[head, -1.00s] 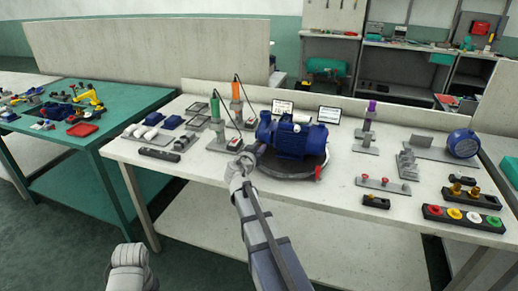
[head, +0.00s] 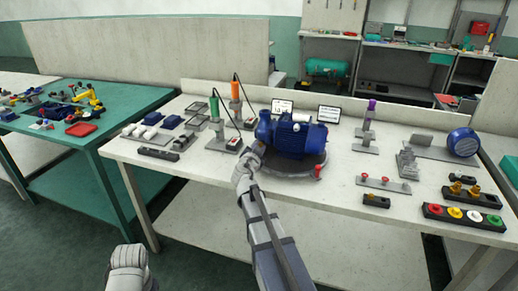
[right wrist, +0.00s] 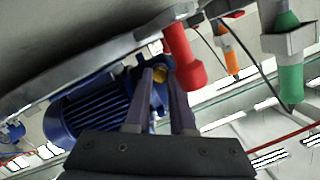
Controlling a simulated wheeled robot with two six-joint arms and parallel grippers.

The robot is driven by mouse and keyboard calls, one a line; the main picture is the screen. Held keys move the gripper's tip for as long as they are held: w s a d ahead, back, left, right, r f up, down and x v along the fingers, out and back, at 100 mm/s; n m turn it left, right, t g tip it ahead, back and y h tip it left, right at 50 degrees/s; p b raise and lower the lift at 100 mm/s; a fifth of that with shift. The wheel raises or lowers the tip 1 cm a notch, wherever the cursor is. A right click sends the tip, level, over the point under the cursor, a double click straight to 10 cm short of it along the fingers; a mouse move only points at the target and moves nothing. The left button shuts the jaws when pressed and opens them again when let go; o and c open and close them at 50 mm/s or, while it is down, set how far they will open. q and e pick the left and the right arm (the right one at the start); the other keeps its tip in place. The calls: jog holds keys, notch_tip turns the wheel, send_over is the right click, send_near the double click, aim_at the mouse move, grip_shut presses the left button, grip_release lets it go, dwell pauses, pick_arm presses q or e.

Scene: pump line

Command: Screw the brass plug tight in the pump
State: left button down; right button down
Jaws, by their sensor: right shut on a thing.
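The blue pump (head: 292,138) stands on a round dark turntable (head: 290,170) on the long white bench. My right gripper (head: 256,152) is at the pump's left side. In the right wrist view, the ribbed blue pump body (right wrist: 95,112) lies beyond the fingers. The brass plug (right wrist: 160,75) shows between the fingertips of my right gripper (right wrist: 163,82), which is shut on it against the pump's end. The plug's thread and how far it sits in the pump are hidden. My left gripper is not seen; only a pale part of my left arm shows at lower left.
A red knob (right wrist: 185,58) is close beside the fingers in the right wrist view. Green (head: 215,105) and orange (head: 236,90) corded tools stand left of the pump. Racks with brass fittings (head: 456,187) and coloured caps (head: 453,213) are at right. The bench front is mostly clear.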

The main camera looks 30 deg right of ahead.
jog(key=shift+f+m, duration=0.15)
jog(key=shift+m, duration=0.35)
jog(key=shift+m+t+b, duration=0.4)
jog(key=shift+m+b, duration=0.05)
jog(key=shift+m, duration=0.45)
jog(key=shift+s+d+m+b, duration=0.1)
jog(key=shift+m+b, duration=0.35)
jog(key=shift+m, duration=0.35)
jog(key=shift+m+t+y, duration=0.3)
jog(key=shift+m+t, duration=0.1)
jog(key=shift+m, duration=0.4)
